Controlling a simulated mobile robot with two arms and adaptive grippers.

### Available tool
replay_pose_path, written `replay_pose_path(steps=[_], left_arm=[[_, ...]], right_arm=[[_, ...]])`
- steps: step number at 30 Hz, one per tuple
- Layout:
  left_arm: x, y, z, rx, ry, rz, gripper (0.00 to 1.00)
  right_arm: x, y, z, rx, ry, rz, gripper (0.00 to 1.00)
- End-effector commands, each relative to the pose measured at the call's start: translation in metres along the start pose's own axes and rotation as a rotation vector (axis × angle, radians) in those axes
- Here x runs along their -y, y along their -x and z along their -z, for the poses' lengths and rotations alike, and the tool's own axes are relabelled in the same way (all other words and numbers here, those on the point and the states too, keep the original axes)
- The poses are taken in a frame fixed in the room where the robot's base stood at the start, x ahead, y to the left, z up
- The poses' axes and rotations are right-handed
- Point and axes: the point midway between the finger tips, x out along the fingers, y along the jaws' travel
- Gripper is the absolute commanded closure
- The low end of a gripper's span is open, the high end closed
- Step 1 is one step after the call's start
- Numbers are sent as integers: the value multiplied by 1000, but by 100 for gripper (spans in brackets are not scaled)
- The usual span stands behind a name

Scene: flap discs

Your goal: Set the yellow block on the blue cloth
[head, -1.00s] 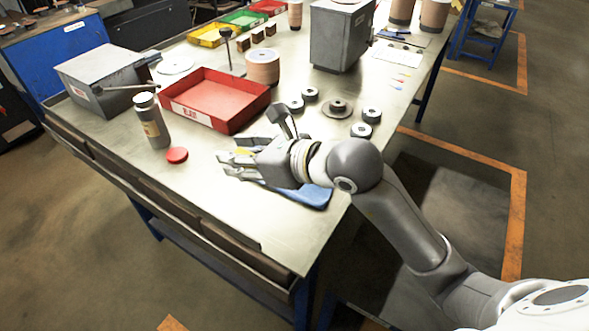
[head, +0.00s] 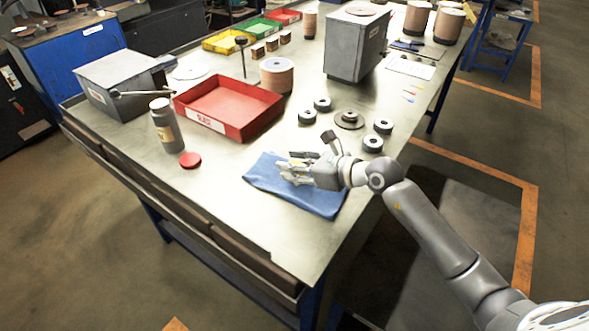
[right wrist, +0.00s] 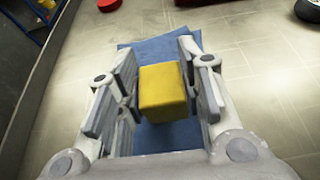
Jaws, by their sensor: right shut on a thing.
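The yellow block (right wrist: 163,92) sits between the two fingers of my right gripper (right wrist: 158,78) in the right wrist view, and the gripper is shut on it. In the head view my right gripper (head: 297,169) is over the blue cloth (head: 264,178), and the fingers largely hide the block. The cloth lies flat near the bench's front right edge; it also shows behind the block in the right wrist view (right wrist: 160,45). I cannot tell for sure whether the block touches the cloth. My left gripper is not in view.
A red tray (head: 202,119), a dark bottle (head: 166,126) and a red lid (head: 190,160) stand left of the cloth. The bench front (head: 262,232) is clear.

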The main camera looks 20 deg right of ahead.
Motion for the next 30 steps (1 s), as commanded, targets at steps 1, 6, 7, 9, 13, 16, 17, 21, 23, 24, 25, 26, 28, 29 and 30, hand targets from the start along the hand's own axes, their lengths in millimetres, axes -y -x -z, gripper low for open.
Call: replay_pose_path(steps=[1, 6, 7, 9, 13, 16, 17, 21, 23, 24, 25, 26, 28, 29, 30], left_arm=[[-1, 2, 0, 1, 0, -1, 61], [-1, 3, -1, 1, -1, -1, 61], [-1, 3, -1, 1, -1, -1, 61], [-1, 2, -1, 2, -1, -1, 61], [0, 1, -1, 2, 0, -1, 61], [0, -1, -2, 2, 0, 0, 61], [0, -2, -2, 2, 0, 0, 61], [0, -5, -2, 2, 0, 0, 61], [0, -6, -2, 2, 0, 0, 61], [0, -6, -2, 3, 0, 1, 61], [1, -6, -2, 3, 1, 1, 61], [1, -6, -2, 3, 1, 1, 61], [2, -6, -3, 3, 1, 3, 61], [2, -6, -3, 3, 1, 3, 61], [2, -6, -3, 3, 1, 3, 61]], right_arm=[[-1, -3, 6, -1, -5, -1, 81], [-1, -6, 15, 1, -1, 0, 81], [-1, -6, 15, 2, 0, 0, 81], [-1, -6, 15, 1, 0, 0, 81], [-1, -7, 16, 1, 0, -1, 81], [-1, -8, 20, 0, 0, -1, 81], [-1, -9, 20, 0, 0, -1, 81], [-1, -10, 26, -5, 0, -1, 81], [-1, -11, 29, -7, -1, -2, 81], [-1, -12, 30, -9, -1, -2, 81], [-1, -12, 31, -10, -1, -2, 81], [-1, -12, 31, -12, -1, -2, 62], [-1, -12, 32, -14, -2, -3, 53], [-1, -12, 32, -15, -2, -3, 49], [-2, -12, 33, -16, -2, -3, 44]])
